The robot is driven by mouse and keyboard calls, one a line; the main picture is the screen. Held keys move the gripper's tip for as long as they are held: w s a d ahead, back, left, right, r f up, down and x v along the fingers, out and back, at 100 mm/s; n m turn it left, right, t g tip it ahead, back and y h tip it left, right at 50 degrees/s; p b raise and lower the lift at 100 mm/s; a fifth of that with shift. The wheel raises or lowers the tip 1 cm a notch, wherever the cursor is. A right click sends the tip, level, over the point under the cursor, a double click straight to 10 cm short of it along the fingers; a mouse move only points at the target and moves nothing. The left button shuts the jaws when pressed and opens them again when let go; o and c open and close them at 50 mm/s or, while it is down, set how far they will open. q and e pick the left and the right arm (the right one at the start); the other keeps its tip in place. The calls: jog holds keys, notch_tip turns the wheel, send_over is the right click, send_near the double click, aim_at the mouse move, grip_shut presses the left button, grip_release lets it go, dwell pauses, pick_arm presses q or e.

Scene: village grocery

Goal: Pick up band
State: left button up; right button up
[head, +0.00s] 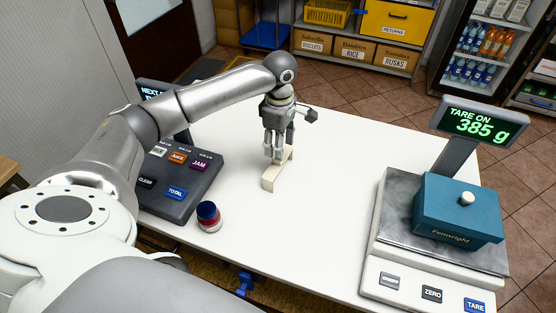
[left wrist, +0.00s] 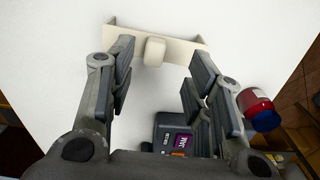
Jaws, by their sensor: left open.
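A cream, long, low piece (head: 270,183) stands on the white counter. It is the only thing by my gripper, and I cannot tell for sure that it is the band. In the left wrist view it is a flat cream strip (left wrist: 182,53) with a paler rounded block in its middle. My left gripper (head: 277,156) points down right above and at this piece; its fingertips hide part of it. In the left wrist view the gripper (left wrist: 160,75) is open, its fingers apart on either side of the pale block. I cannot tell whether they touch. My right gripper is out of view.
A small red and blue jar (head: 208,217) stands left of the piece, near a dark keypad till (head: 180,184). A scale (head: 390,240) reading 385 g carries a blue box (head: 455,215) at the right. The counter's middle and back are clear.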

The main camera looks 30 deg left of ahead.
aim_at(278, 165)
pick_arm(q)
jog(key=shift+w+a+f, duration=0.15)
jog(key=shift+f, duration=0.25)
jog(key=f, duration=0.1)
jog(key=f+p, duration=0.1)
jog(key=f, duration=0.2)
jog(key=shift+a+f+p, duration=0.15)
jog(key=shift+a+p, duration=0.1)
jog(key=shift+p, duration=0.15)
jog(key=shift+w+f, duration=0.1)
jog(key=shift+f, duration=0.35)
jog(key=c, duration=0.9)
